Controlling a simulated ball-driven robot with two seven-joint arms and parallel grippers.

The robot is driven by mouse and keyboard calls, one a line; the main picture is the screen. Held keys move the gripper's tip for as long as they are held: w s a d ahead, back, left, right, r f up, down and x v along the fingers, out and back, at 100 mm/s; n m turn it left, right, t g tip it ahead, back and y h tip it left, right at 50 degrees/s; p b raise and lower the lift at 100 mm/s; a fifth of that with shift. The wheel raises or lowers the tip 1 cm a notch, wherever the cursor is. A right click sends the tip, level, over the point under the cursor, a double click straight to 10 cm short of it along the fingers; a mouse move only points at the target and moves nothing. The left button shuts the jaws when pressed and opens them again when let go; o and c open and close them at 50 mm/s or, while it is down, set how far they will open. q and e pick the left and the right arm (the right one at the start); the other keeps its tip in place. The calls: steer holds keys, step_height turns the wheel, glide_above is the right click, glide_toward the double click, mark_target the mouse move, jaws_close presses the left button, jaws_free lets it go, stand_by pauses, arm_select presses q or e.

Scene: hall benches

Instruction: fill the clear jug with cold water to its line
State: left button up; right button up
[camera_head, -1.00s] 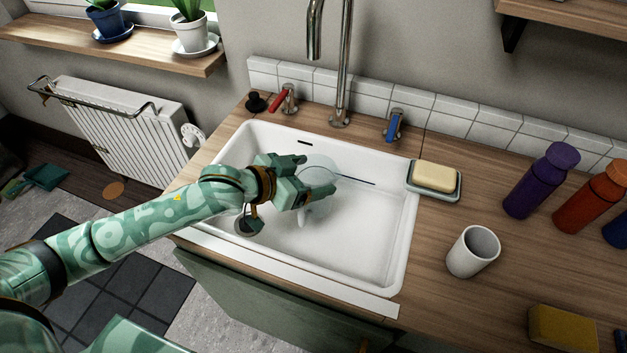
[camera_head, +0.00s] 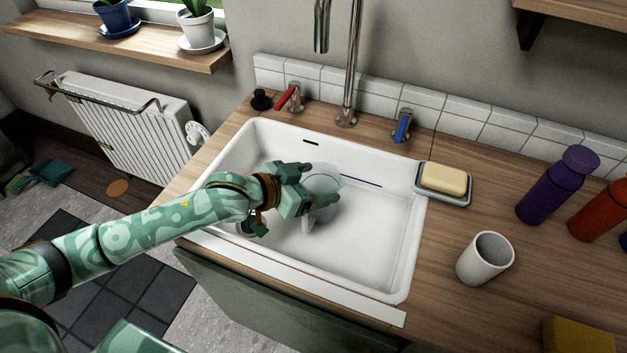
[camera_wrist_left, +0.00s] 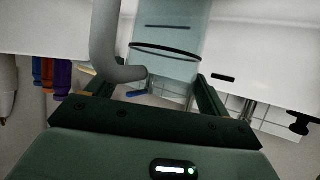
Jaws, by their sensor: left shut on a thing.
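The clear jug (camera_head: 325,178) is in the white sink (camera_head: 395,240), partly hidden by my left gripper (camera_head: 322,185). My left gripper is shut on the jug. In the left wrist view the clear jug (camera_wrist_left: 180,28) shows between the fingers, with a dark band around it and a grey curved handle at left. I cannot make out any water in it. The spout (camera_head: 321,28) is above and behind the jug, and no stream shows. The blue tap lever (camera_head: 403,127) is right of the spout and the red tap lever (camera_head: 287,97) left. My right gripper is not in view.
A soap dish (camera_head: 455,198) with yellow soap (camera_head: 443,180) sits at the sink's right edge. A white cup (camera_head: 483,260), a purple bottle (camera_head: 556,187), an orange bottle (camera_head: 598,212) and a yellow sponge (camera_head: 578,336) stand on the wooden counter at right. A black stopper (camera_head: 261,99) lies behind the sink.

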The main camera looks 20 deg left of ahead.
arm_select(q)
steer(key=shift+f, duration=0.1)
steer(key=o, duration=1.3)
steer(key=shift+c, duration=0.2)
steer(key=s+d+r+p, duration=0.4)
steer(key=s+r+p, duration=0.5)
steer(key=s+r, duration=0.4)
steer(key=shift+s, duration=0.2)
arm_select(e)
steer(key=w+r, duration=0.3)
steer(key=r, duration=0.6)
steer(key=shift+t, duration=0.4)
